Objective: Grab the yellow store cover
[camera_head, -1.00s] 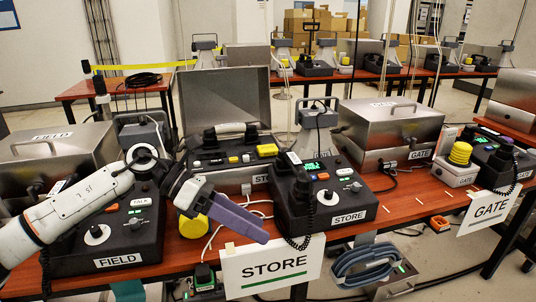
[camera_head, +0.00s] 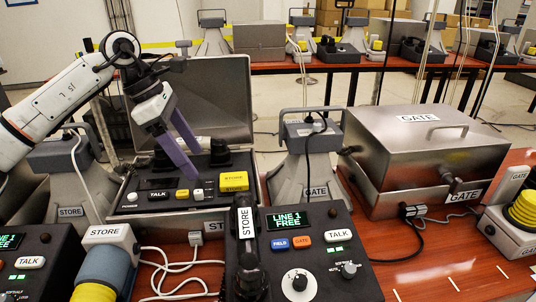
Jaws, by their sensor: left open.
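The yellow cover (camera_head: 234,181) marked STORE sits on the right part of the dark panel inside the open metal case (camera_head: 195,224), in the middle left of the head view. It looks closed, and nothing touches it. My left gripper (camera_head: 193,164) comes in from the upper left, with its two long purple fingers pointing down and right over the panel. The fingers are apart and empty, and their tips are to the left of the yellow cover. My right gripper is not in view.
A console with a handset (camera_head: 247,250) stands in front of the case. A grey horn speaker (camera_head: 310,165) and a closed GATE case (camera_head: 412,150) stand to the right. The open lid (camera_head: 225,100) rises behind the panel. A blue-grey cylinder with yellow (camera_head: 104,268) is front left.

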